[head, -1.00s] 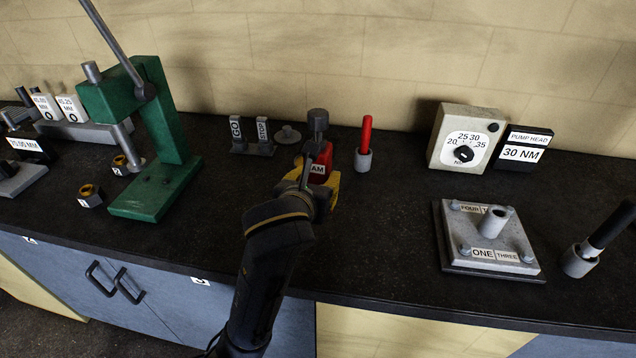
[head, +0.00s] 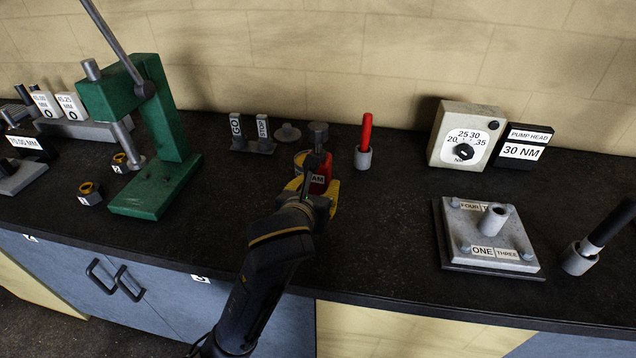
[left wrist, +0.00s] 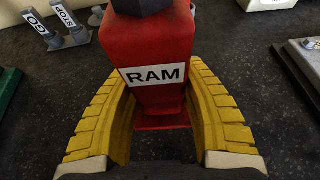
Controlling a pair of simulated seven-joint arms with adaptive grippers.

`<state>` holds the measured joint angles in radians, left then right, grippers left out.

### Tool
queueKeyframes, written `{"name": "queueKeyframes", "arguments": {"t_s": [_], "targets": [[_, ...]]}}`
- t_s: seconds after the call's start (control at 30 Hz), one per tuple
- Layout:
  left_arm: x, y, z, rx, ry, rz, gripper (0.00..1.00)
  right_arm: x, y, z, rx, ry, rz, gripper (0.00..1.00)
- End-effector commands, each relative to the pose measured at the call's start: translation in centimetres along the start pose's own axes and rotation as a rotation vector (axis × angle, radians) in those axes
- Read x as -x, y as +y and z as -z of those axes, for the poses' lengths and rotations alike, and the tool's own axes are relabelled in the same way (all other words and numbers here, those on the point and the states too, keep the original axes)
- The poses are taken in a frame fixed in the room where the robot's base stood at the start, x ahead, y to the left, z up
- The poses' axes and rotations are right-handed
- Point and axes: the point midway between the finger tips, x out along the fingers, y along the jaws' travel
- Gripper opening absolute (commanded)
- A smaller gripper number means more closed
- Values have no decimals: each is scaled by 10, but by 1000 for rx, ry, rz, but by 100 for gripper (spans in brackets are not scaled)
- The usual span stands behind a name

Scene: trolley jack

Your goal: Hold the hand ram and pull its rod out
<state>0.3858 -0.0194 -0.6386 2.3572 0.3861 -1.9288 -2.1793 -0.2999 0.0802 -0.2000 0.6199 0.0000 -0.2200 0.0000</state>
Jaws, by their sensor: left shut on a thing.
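The hand ram (head: 321,178) is a red block with a white RAM label and a dark grey round head (head: 318,132) on top. My left gripper (head: 316,192) has its yellow fingers around the ram from the front, shut on it. In the left wrist view the red body (left wrist: 158,48) stands between the two curved yellow fingers (left wrist: 158,105), with the dark head cut off by the top edge. The rod's length is not clearly visible. My right gripper is in neither view.
Behind the ram stand GO (head: 237,128) and STOP (head: 263,130) gauges and a grey disc (head: 288,133). A red-handled tool (head: 366,135) stands close right. A green press (head: 160,150) is left; a bolted plate (head: 488,250) is right. The front worktop is clear.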

Motion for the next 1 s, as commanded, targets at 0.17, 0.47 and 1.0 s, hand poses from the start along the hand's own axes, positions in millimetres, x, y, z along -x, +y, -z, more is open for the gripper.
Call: {"name": "queueKeyframes", "arguments": {"t_s": [0.17,0.47,1.0], "targets": [[-3,0,8,0,-3,0,0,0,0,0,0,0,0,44],[-10,0,24,0,-3,0,0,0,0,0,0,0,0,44],[-20,0,50,1,-4,1,0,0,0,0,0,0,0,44]]}}
